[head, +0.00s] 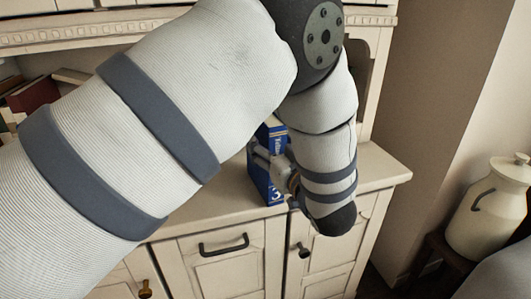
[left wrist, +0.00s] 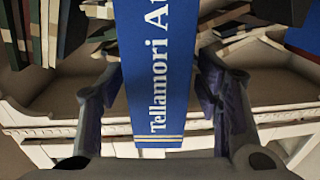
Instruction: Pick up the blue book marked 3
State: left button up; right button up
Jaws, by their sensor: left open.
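The blue book (head: 262,185) stands upright on the cabinet counter in the head view, with a white 3 low on its spine. My left gripper (head: 275,168) is at the book, and my forearm hides part of both. In the left wrist view, the book's blue spine (left wrist: 158,100) with white lettering lies between the two fingers of my left gripper (left wrist: 157,75). The fingers are open, one on each side of the spine, with a visible gap at least near their bases. Contact at the tips cannot be told. My right gripper is not in view.
The cream cabinet counter (head: 225,200) has free room around the book. Other books (head: 35,95) stand on the left in the hutch, and several more (left wrist: 235,25) show in the left wrist view. A milk can (head: 487,210) stands at the right.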

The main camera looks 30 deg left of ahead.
pick_arm(q)
jog(key=x, duration=0.5)
jog(key=shift+r, duration=0.4)
jog(key=shift+d, duration=0.15)
grip_shut()
jog(key=shift+r, duration=0.15)
jog(key=shift+r, duration=0.1)
